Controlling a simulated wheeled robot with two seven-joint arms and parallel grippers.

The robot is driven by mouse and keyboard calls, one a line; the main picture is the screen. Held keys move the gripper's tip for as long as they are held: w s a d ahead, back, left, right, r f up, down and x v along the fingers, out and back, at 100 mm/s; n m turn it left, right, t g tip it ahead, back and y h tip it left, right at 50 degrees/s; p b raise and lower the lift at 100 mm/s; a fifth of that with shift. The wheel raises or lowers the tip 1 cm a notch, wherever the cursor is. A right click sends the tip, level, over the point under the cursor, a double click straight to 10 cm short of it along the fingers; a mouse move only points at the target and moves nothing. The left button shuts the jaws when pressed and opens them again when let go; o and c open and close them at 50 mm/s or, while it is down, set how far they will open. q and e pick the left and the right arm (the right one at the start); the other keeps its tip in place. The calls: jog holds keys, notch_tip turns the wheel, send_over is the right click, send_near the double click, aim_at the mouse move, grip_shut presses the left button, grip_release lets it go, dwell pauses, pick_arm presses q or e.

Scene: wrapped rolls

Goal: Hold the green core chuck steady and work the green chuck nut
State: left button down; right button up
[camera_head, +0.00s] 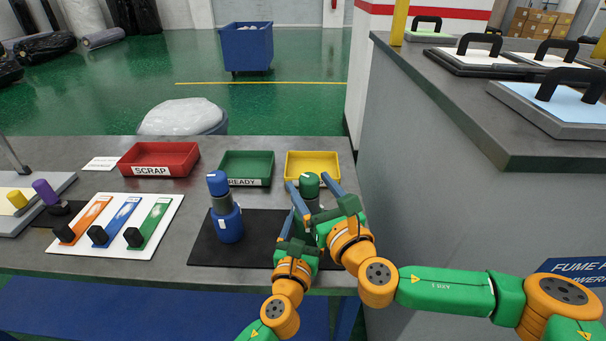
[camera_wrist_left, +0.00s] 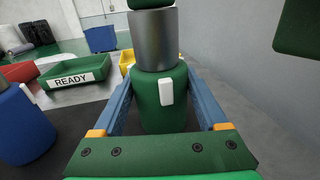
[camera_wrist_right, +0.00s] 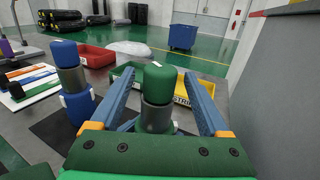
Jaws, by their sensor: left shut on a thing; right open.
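The green core chuck stands upright at the dark mat's right side. Its green body (camera_wrist_left: 152,112) is between my left gripper's fingers, with a white tab facing the left wrist camera and a grey collar (camera_wrist_left: 156,40) above. My left gripper (camera_head: 304,218) is shut on this body. The green chuck nut (camera_wrist_right: 160,80) sits on top of the collar, with a small white mark. My right gripper (camera_head: 309,176) is open, its fingers on either side of the nut with visible gaps in the right wrist view. The chuck's lower part is mostly hidden in the head view.
A blue chuck (camera_head: 229,225) with a blue nut stands left on the dark mat (camera_head: 258,252). Behind are the red SCRAP bin (camera_head: 160,170), green READY bin (camera_head: 246,182) and yellow bin (camera_head: 296,155). A grey counter (camera_head: 440,85) rises close on the right.

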aim_at(305, 175)
jog(key=x, duration=0.4)
jog(key=shift+w+a, duration=0.1)
jog(key=shift+w, duration=0.05)
jog(key=c, duration=1.2)
jog(key=shift+m+t+h, duration=0.4)
jog(key=shift+m+h, duration=0.4)
jog(key=shift+h, duration=0.3)
grip_shut()
jog(key=o, duration=1.2)
grip_release()
jog(key=shift+d, duration=0.2)
notch_tip(305, 175, up, 10)
